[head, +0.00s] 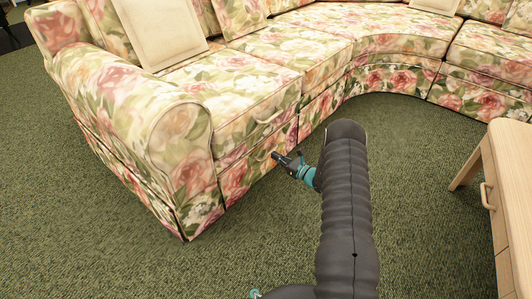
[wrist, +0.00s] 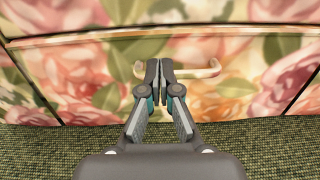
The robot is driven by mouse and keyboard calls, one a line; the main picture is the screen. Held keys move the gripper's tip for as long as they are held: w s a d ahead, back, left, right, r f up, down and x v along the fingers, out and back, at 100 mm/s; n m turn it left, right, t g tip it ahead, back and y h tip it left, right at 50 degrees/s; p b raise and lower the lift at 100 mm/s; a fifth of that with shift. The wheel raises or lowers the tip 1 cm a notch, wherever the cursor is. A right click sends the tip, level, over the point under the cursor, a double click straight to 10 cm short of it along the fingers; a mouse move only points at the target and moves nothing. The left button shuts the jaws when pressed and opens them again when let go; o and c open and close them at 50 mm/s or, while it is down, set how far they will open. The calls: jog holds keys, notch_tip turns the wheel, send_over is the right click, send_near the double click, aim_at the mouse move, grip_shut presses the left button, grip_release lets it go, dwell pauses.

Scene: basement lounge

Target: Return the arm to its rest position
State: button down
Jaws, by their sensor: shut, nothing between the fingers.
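My gripper (head: 277,156) is at the end of my dark arm, low in front of the floral sofa (head: 178,150). In the wrist view my gripper (wrist: 159,72) has its two dark fingertips together, with nothing between them. A pale bar handle (wrist: 205,73) on the floral sofa front (wrist: 75,75) shows on both sides of the fingertips, which hide its middle. I cannot tell whether the fingertips touch the handle.
A light wooden table (head: 508,165) with a drawer handle stands close on the right. The sofa curves round behind to the right. Green carpet (head: 120,255) is clear at the lower left and between sofa and table. A cream cushion (head: 160,30) rests on the sofa.

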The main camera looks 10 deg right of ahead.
jog(key=v, duration=0.7)
jog(key=s+a+f+n+g+y, duration=0.2)
jog(key=s+a+f+n+g, duration=0.2)
jog(key=s+a+n+g, duration=0.25)
jog(key=s+a+r+n+g+p, duration=0.1)
jog(key=s+a+r+n+g, duration=0.15)
jog(key=s, duration=0.25)
jog(key=s+a+r+n+g, duration=0.1)
jog(key=s+r+n+g, duration=0.1)
jog(key=s+r+g, duration=0.15)
jog(key=s+a+r+n+t+h+p, duration=0.1)
jog(key=s+r+n+h, duration=0.3)
jog(key=r, duration=1.1)
jog(key=s+a+r+n+t+h+p, duration=0.1)
jog(key=s+r+n+h+p, duration=0.3)
jog(key=s+r+n, duration=0.4)
jog(key=s+a+r+n+t+h+p, duration=0.1)
jog(key=s+r+n+h+p, duration=0.2)
jog(key=s+r, duration=1.1)
notch_tip(320, 180, up, 8)
jog(key=n+h, duration=0.1)
jog(key=n, duration=0.1)
jog(key=shift+r+n+h, duration=0.15)
jog(key=shift+n+h, duration=0.15)
jog(key=shift+n, duration=0.1)
jog(key=shift+t, duration=0.25)
